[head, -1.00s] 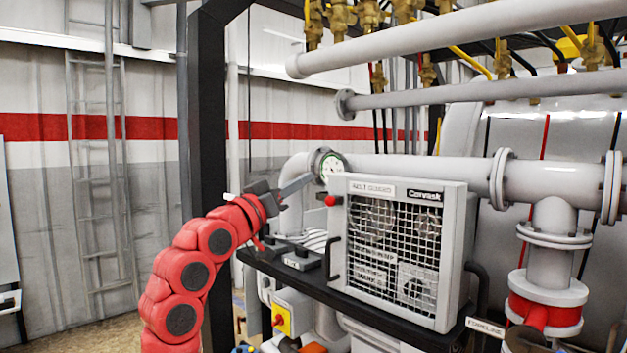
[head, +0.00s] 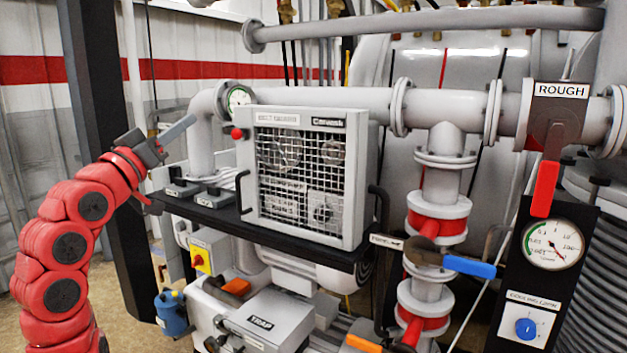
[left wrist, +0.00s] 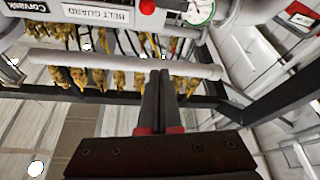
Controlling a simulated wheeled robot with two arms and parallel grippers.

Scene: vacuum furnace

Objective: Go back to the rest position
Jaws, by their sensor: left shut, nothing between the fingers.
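My left arm, red with dark joint caps, comes in from the left in the head view. Its left gripper (head: 178,130) points up and to the right, with its fingers together and empty. It appears in front of the wall, left of the round gauge (head: 238,98) and the belt guard (head: 305,180). In the left wrist view the two dark fingers (left wrist: 159,100) lie side by side with nothing between them. The belt guard (left wrist: 95,15) and gauge (left wrist: 200,10) show upside down at the top there. My right gripper is not in either view.
A black shelf (head: 270,240) carries the belt guard. To the right are the ROUGH valve with a red handle (head: 545,188), a blue handle (head: 470,267) and a dial gauge (head: 553,244). A black post (head: 105,150) stands behind my left arm. A blue canister (head: 172,312) sits below.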

